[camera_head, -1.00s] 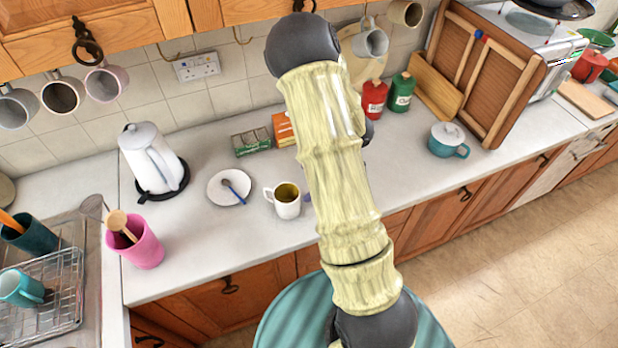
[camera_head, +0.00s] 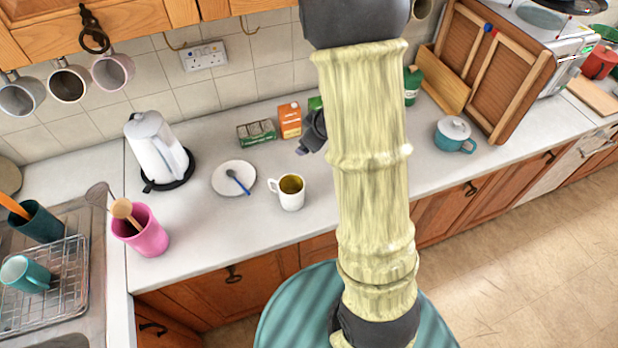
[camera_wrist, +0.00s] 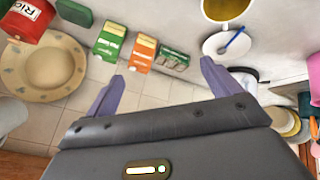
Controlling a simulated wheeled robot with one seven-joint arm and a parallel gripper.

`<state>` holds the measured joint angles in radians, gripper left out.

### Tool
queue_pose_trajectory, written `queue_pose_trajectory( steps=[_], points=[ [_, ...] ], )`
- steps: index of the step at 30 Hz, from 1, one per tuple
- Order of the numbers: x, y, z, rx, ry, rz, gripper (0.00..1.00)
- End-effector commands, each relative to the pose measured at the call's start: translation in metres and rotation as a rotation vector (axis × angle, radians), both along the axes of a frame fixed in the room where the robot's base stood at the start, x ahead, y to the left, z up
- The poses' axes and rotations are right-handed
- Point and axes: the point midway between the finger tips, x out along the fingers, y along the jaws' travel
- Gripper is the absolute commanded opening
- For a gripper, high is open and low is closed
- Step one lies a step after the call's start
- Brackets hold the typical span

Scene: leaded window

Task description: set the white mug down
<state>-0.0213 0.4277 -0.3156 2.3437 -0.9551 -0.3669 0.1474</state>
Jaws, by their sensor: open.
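The white mug (camera_head: 291,199) stands upright on the counter (camera_head: 250,222), with a yellow inside and its handle to the left. It also shows at the top of the wrist view (camera_wrist: 224,22), partly cut off by the edge. My gripper (camera_wrist: 160,84) is open, with nothing between its two purple fingers. In the head view it shows partly (camera_head: 304,148) beside my arm, beyond the mug and apart from it.
A white saucer with a blue spoon (camera_head: 236,181) lies left of the mug. A kettle (camera_head: 155,150), a pink utensil pot (camera_head: 142,232), small boxes (camera_head: 289,121) and a teal lidded pot (camera_head: 454,137) stand around. The counter right of the mug is partly hidden by my arm.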

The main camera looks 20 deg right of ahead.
Motion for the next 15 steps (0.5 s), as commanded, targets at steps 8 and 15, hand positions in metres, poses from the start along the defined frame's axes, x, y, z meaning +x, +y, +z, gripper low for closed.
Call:
queue_pose_trajectory(
  steps=[8, 15],
  points=[
    [-0.067, 0.018, 0.035, 0.068, 0.125, -0.356, 0.89],
    [-0.143, 0.059, 0.048, 0.188, 0.322, -0.553, 0.89]
  ],
)
